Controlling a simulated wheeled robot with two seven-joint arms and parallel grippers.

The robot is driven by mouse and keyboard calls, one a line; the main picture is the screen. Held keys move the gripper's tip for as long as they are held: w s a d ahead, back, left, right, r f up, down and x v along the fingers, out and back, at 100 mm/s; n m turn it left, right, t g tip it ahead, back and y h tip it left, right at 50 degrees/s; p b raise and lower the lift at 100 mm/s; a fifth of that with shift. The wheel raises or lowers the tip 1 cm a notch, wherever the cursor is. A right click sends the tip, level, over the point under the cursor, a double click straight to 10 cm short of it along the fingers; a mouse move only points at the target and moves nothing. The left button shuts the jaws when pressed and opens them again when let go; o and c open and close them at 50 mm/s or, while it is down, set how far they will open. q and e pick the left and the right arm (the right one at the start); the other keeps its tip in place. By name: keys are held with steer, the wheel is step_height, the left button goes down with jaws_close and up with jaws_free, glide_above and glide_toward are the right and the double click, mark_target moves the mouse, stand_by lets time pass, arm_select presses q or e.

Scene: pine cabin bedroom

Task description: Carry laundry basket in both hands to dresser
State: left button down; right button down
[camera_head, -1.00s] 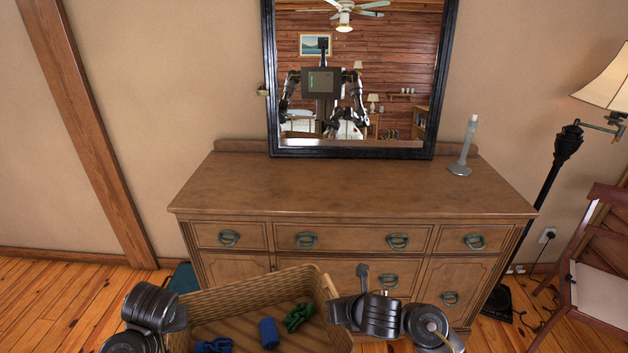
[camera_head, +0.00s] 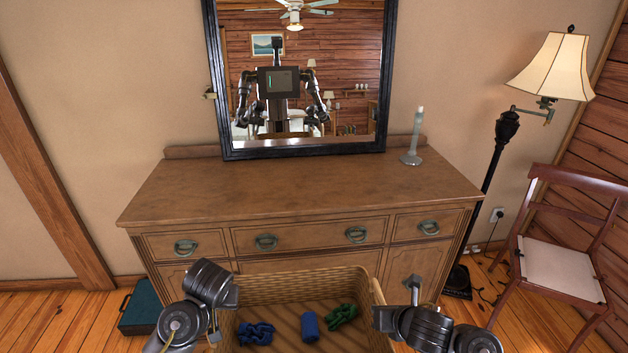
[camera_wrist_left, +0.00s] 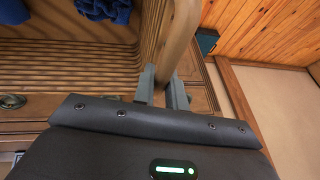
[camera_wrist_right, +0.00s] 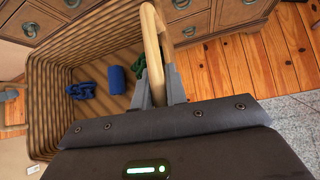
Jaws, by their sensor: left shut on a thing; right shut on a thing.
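The wicker laundry basket (camera_head: 295,287) is held in front of the wooden dresser (camera_head: 300,190), at the bottom of the head view. Inside lie a crumpled blue cloth (camera_head: 256,333), a rolled blue cloth (camera_head: 310,326) and a crumpled green cloth (camera_head: 341,315). My left gripper (camera_wrist_left: 164,88) is shut on the basket's left handle (camera_wrist_left: 180,40). My right gripper (camera_wrist_right: 158,85) is shut on the right handle (camera_wrist_right: 152,35). The basket's near side is cut off in the head view. The dresser top is bare in front of its mirror (camera_head: 300,80) and candle holder (camera_head: 412,150).
A floor lamp (camera_head: 505,130) stands right of the dresser, with a cord on the floor. A wooden chair (camera_head: 560,265) is farther right. A dark teal case (camera_head: 140,308) is on the floor at the dresser's left. The dresser's front edge is just beyond the basket.

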steer(key=shift+r, duration=0.1)
